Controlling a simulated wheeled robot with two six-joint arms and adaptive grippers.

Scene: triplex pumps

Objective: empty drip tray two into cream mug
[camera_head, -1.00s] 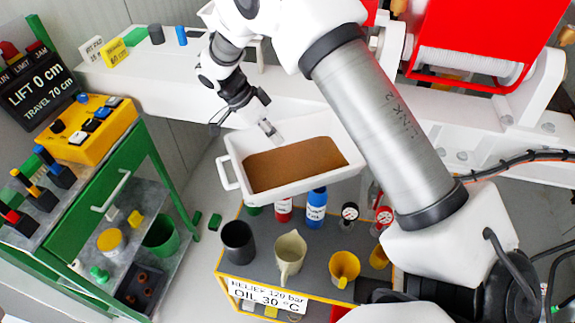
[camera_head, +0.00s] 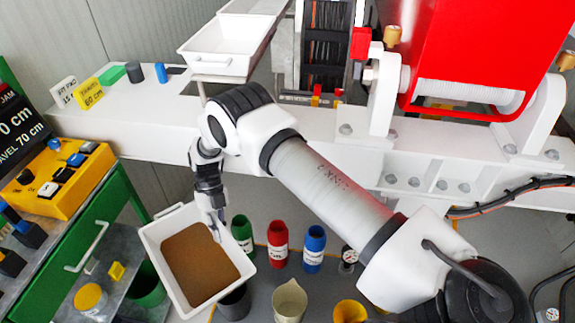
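My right gripper (camera_head: 215,214) is at the upper right rim of a white drip tray (camera_head: 153,241). Its fingers look shut on that rim, though the tips are partly hidden. The tray holds a flat brown surface of liquid (camera_head: 200,264) and hangs above the bench, to the left of the cream mug. I cannot read a number on the tray. The cream mug (camera_head: 289,301) stands upright at the bottom of the picture, its lower part cut off. My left gripper is not in view.
Green (camera_head: 242,235), red (camera_head: 277,245) and blue (camera_head: 314,249) bottles stand behind the mug. A dark cup (camera_head: 234,303) is partly hidden by the tray; a yellow funnel-like cup (camera_head: 349,311) stands right. Another white tray (camera_head: 215,62) sits at the back.

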